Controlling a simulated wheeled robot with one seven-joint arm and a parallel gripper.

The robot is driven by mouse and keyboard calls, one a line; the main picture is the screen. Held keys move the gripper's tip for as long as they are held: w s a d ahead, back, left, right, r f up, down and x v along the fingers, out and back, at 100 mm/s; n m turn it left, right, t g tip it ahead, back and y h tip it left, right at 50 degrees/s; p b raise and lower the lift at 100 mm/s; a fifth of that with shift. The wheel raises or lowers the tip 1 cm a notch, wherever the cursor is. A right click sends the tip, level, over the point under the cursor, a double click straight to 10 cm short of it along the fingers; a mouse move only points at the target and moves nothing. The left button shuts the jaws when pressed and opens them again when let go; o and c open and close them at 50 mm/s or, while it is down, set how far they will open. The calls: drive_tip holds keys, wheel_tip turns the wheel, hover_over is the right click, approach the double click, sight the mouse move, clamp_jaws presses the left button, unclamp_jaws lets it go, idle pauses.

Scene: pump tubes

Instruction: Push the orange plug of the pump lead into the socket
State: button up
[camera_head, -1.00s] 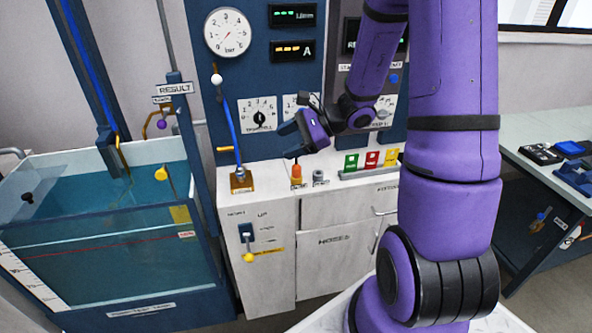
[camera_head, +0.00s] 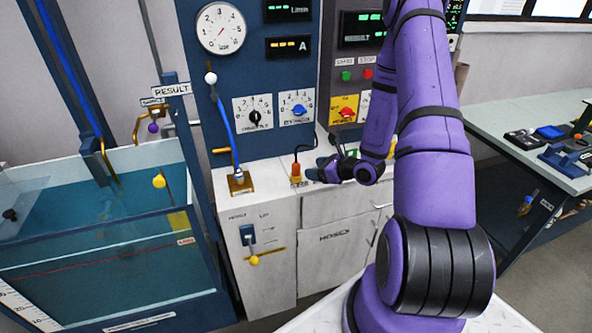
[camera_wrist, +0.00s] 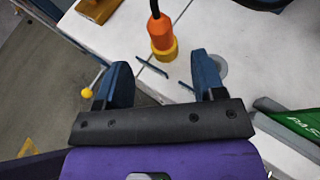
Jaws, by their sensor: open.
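The orange plug (camera_head: 296,169) stands upright on the white counter, with its black lead rising from the top. In the wrist view the plug (camera_wrist: 158,30) stands in a yellow collar (camera_wrist: 165,50); how deep it sits cannot be told. My gripper (camera_head: 318,172) is low over the counter, just right of the plug. In the wrist view my gripper (camera_wrist: 160,64) is open and empty, with the plug beyond the fingertips and roughly in line with the gap. A grey round fitting (camera_wrist: 217,66) is partly hidden by the right finger.
A brass-based fitting with a blue hose (camera_head: 239,182) stands left of the plug. The blue dial panel (camera_head: 270,75) rises behind. A water tank (camera_head: 110,230) is at the left. A green block (camera_wrist: 290,122) lies right of my gripper.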

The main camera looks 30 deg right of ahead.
sight(296, 168)
drive_tip(key=x, duration=0.8)
drive_tip(key=shift+w+a+f, duration=0.1)
drive_tip(key=shift+w, duration=0.25)
drive_tip(key=shift+c, duration=0.4)
drive_tip(key=c, duration=0.9)
